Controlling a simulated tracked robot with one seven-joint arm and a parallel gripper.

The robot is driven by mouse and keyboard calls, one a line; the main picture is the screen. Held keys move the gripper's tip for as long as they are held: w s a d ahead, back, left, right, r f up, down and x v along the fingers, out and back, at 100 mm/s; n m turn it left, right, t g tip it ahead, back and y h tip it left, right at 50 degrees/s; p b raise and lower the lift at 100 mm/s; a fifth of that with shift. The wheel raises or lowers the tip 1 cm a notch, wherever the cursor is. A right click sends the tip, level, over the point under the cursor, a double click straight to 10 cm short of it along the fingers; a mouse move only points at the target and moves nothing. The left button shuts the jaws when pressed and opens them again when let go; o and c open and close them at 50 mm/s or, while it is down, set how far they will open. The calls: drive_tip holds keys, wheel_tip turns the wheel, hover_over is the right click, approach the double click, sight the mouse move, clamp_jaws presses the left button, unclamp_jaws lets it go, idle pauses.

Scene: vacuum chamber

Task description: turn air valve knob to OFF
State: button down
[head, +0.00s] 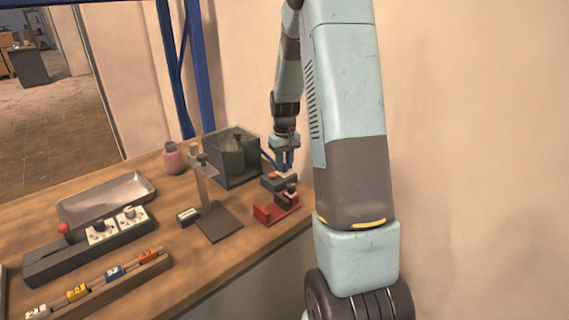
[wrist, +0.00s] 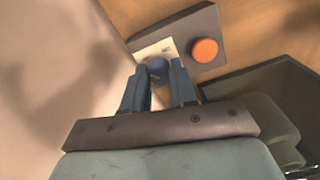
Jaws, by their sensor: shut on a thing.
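The air valve knob (wrist: 158,68) is a round blue knob on a grey control box (wrist: 203,22), in the upper middle of the wrist view. A pale label plate (wrist: 158,47) lies behind the knob; its lettering is too small to read, and I cannot tell the knob's setting. An orange round button (wrist: 205,50) sits to the right on the same box. My gripper (wrist: 164,71) has its two blue fingers on either side of the knob and is shut on it. In the head view my gripper (head: 284,163) points down at the small grey control box (head: 279,183), where the knob is hidden.
A dark chamber box (head: 238,172) with a jar stands just left of my gripper. A red device (head: 276,210) stands in front of the control box. The wall is close on the right.

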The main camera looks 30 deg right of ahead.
drive_tip(key=c, duration=0.9)
unclamp_jaws()
wheel_tip(320, 180, up, 14)
drive_tip(key=shift+f, duration=0.15)
drive_tip(key=shift+w, duration=0.1)
drive_tip(key=s+a+r+t, duration=0.3)
drive_tip(key=s+a+r, duration=0.65)
drive_tip(key=s, duration=0.45)
drive_tip(key=s+a+r+t, duration=0.1)
drive_tip(key=s+a, duration=0.4)
drive_tip(key=s, duration=1)
drive_tip(key=shift+s+r+t, duration=0.2)
drive_tip(key=shift+t, duration=0.6)
